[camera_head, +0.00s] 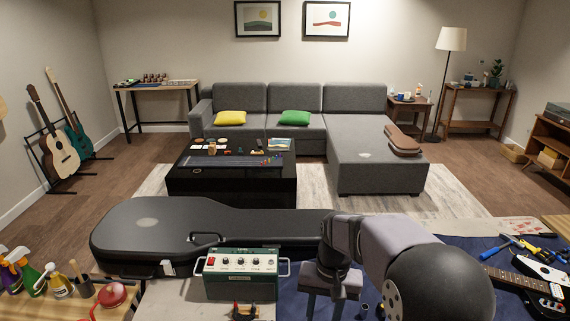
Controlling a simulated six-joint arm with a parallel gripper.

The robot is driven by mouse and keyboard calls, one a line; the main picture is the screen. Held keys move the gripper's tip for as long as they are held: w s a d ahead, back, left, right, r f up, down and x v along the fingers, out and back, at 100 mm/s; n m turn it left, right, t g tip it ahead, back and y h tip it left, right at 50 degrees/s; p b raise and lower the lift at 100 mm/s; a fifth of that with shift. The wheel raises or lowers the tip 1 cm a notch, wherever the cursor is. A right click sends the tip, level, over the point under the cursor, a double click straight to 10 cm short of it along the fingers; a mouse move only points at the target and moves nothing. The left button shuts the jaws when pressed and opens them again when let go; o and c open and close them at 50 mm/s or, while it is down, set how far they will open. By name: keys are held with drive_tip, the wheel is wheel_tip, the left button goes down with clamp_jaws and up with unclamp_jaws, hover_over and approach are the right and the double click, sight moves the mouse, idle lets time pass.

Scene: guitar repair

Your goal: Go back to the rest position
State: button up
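My arm reaches in from the lower right, over a dark blue mat (285,303) on the workbench. My gripper (325,307) hangs from the wrist, pointing down, just right of a green and white amplifier-like box (240,275). Its two fingers look spread apart, with nothing visible between them. The fingertips are small and dark against the mat, so their height above it is hard to judge.
A black guitar case (150,228) lies behind the box. Spray bottles (40,282) and a red round-topped item (112,295) stand at lower left. An electric guitar (535,285) and hand tools (515,245) lie at right. Small round parts (365,307) sit beside my gripper.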

drive_tip(key=s+d+f+n+t, duration=0.1)
drive_tip(key=s+d, duration=0.2)
drive_tip(key=s, duration=0.5)
drive_tip(key=s+d+f+n, duration=0.1)
drive_tip(key=s+d+f, duration=0.15)
drive_tip(key=s, duration=0.55)
wheel_tip(320, 180, down, 47)
drive_tip(key=b, duration=4.8)
drive_tip(key=shift+w+d+f+h, duration=0.15)
drive_tip(key=shift+w+d+h, duration=0.1)
drive_tip(key=shift+d+h, duration=0.15)
